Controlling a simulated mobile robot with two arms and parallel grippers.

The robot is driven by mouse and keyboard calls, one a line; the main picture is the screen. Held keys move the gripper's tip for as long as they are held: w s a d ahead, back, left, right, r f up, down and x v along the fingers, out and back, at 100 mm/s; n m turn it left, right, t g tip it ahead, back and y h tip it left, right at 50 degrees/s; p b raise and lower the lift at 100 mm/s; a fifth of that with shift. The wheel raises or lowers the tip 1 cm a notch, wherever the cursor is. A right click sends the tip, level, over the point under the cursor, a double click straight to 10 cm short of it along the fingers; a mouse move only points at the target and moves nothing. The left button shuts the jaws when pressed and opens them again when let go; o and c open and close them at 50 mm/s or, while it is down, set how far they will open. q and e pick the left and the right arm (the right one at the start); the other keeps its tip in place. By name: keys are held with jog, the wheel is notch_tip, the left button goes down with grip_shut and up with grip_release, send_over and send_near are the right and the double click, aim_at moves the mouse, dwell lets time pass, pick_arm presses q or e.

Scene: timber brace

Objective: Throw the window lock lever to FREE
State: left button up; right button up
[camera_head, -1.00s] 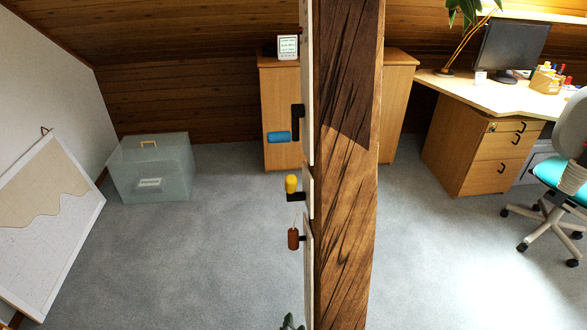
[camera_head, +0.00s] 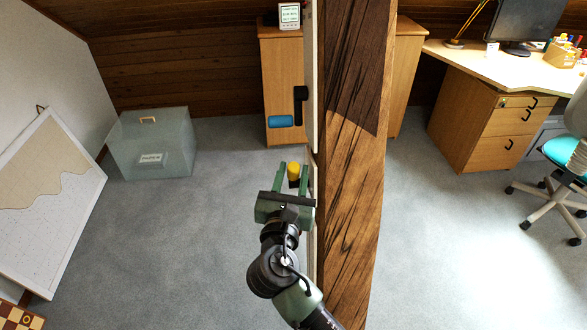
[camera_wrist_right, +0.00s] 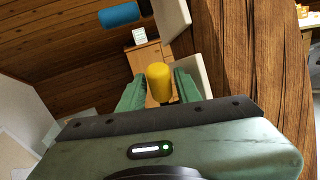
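A yellow knob (camera_head: 293,170) stands on a dark mount on the left side of the timber post (camera_head: 352,150). My right gripper (camera_head: 290,167) has come up from below, its two green fingers apart on either side of the knob. In the right wrist view the yellow knob (camera_wrist_right: 159,82) sits between the open fingers, with a visible gap on at least the left side. Above it is a blue handle (camera_head: 281,122) on a black bracket; it also shows in the right wrist view (camera_wrist_right: 119,15). No FREE marking is readable. My left gripper is out of view.
The post stands close to the right of my right arm. A translucent box (camera_head: 152,145) and a leaning board (camera_head: 50,205) are at left. A wooden cabinet (camera_head: 284,70) is behind the post. A desk (camera_head: 480,110) and chair (camera_head: 570,155) are at right. Grey floor is clear between.

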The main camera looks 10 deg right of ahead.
jog(key=shift+w+d, duration=0.1)
jog(key=shift+w, duration=0.35)
grip_shut()
dwell(1.1)
